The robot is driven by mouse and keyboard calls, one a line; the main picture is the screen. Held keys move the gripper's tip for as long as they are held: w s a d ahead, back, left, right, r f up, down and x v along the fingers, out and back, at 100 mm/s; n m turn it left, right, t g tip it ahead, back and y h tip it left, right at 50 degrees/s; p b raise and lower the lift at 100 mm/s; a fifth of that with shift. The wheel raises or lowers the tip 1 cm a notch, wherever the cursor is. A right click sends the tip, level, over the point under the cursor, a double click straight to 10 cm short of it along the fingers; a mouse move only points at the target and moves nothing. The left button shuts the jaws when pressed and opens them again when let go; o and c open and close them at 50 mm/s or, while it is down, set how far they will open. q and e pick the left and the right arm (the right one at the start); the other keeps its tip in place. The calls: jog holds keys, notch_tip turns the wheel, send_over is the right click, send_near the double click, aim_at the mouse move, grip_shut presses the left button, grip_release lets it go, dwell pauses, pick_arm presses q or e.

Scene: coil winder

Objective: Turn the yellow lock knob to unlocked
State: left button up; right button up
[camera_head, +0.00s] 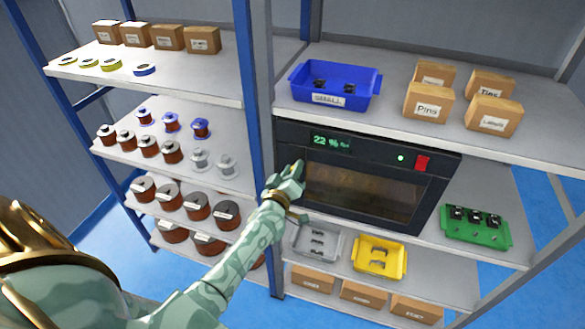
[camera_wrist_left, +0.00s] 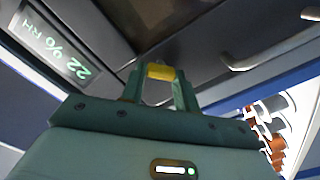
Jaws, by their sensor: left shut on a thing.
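The yellow lock knob (camera_wrist_left: 160,72) shows in the left wrist view, between the fingertips of my left gripper (camera_wrist_left: 158,78). The fingers are shut on it from both sides. In the head view my left gripper (camera_head: 292,172) is at the left edge of the dark cabinet (camera_head: 290,135), below its green display (camera_head: 332,142), and hides the knob there. The cabinet's glass door (camera_head: 365,192) is closed. I cannot tell the knob's turned position from these frames. My right gripper is not in view.
A red switch (camera_head: 422,163) is at the cabinet's upper right. A blue upright post (camera_head: 258,100) stands just left of my gripper. A blue bin (camera_head: 335,88) and boxes are on the shelf above. Spools fill the left shelves.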

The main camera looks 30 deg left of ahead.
pick_arm(q)
jog(key=n, duration=0.9)
jog(key=shift+f, duration=0.25)
jog(key=shift+n, duration=0.4)
jog(key=o, duration=1)
jog(key=v, duration=1.6)
jog(key=shift+s+d+r+p, duration=0.1)
jog(key=shift+s+p, duration=0.1)
jog(key=shift+p, duration=0.15)
